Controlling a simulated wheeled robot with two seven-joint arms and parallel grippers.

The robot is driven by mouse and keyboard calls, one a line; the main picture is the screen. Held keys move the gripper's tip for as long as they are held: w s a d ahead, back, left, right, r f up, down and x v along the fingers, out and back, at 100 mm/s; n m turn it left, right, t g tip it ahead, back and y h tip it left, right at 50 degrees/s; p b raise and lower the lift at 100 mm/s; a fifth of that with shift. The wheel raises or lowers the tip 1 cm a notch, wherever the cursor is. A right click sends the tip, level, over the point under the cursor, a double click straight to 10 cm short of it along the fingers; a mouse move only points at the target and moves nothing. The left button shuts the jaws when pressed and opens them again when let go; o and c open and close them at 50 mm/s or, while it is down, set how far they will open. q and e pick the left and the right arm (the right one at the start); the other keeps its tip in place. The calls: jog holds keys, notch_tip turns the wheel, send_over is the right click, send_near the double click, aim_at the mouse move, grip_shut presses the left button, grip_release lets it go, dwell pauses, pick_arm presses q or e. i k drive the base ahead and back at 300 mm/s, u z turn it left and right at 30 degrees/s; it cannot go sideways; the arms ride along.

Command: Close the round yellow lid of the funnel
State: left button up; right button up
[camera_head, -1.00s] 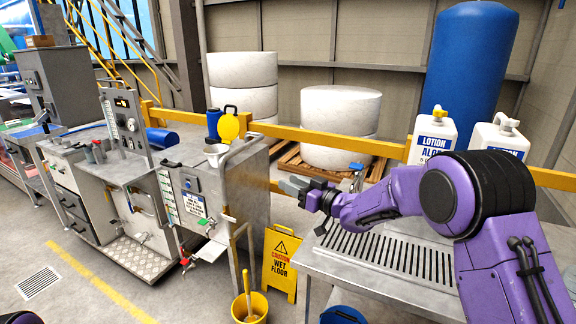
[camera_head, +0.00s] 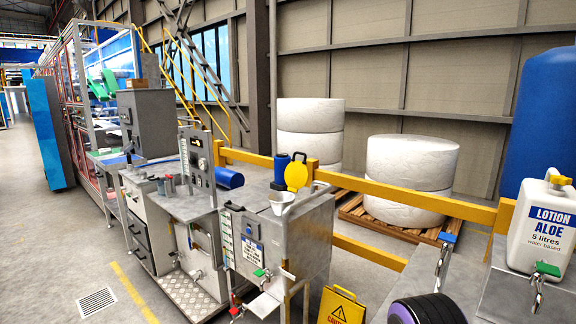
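The round yellow lid (camera_head: 297,176) stands upright, tilted open, behind the white funnel (camera_head: 281,199). The funnel sits on top of the grey steel machine (camera_head: 309,222), near its back edge, and its mouth is uncovered. A black knob shows at the top of the lid. Neither gripper is in view. Only a round black and purple part of my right arm shows at the bottom right, well apart from the lid.
A dark blue container (camera_head: 281,168) stands close to the lid's left. A yellow rail (camera_head: 365,188) runs behind the machine. A yellow wet floor sign (camera_head: 341,306) stands at its front right. A lotion jug (camera_head: 542,226) stands on the right bench.

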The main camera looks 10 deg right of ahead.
aim_at(296, 174)
jog(key=u, duration=0.25)
jog(key=i, duration=1.1)
jog(key=z, duration=0.4)
jog(key=i, duration=0.95)
jog(key=z, duration=0.45)
